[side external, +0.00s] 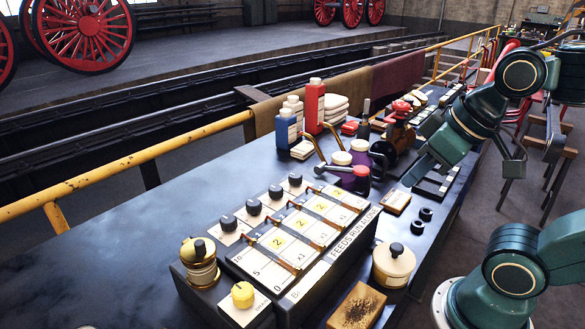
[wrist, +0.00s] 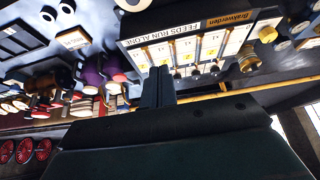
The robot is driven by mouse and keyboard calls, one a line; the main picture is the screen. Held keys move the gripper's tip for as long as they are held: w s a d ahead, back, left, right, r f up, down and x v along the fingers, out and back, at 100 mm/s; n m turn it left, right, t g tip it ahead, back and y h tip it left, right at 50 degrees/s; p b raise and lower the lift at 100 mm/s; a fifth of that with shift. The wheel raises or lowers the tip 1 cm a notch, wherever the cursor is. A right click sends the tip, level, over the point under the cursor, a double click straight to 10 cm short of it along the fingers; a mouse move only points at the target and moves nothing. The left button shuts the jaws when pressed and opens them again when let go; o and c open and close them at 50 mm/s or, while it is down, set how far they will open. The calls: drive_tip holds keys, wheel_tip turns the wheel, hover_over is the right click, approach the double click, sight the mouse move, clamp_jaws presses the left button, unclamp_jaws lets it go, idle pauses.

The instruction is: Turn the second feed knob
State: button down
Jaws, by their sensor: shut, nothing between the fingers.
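A feed panel labelled "FEEDS RUN ALONE" (side external: 355,235) stands on the dark bench, with several white scale strips bearing yellow "2" tags. A row of black feed knobs runs along its far edge; the second from the left (side external: 253,207) is upright and untouched. The panel (wrist: 200,27) shows upside down in the wrist view, its small dark knobs along the lower edge. My gripper (side external: 412,180) is to the right of the panel, apart from the knobs. Its fingers (wrist: 159,75) are shut together and empty in the wrist view.
A yellow knob (side external: 242,294) and a brass-topped pot (side external: 199,263) stand at the panel's left end. Red (side external: 314,106) and blue (side external: 286,129) bottles stand behind. A cream tin (side external: 394,263) sits in front. The bench's left is clear.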

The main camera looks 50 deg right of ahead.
drive_tip(key=c, duration=2.1)
unclamp_jaws()
drive_tip(key=o, duration=0.7)
drive_tip(key=shift+w+r, duration=0.1)
drive_tip(key=shift+c, duration=0.2)
drive_tip(key=o, duration=0.4)
drive_tip(key=shift+w+r, duration=0.15)
drive_tip(key=shift+w, duration=0.1)
drive_tip(key=w+a+r+n+g, duration=0.1)
drive_tip(key=w+r+n, duration=0.25)
drive_tip(key=w, duration=0.25)
drive_tip(key=n+g, duration=0.5)
drive_tip(key=n, duration=0.7)
hover_over(253, 203)
wheel_tip(253, 203, down, 4)
drive_tip(key=shift+w+r+m, duration=0.1)
drive_tip(key=shift+r+m, duration=0.15)
drive_tip(key=shift+f, duration=0.1)
wheel_tip(253, 203, down, 14)
drive_tip(key=shift+r, duration=0.2)
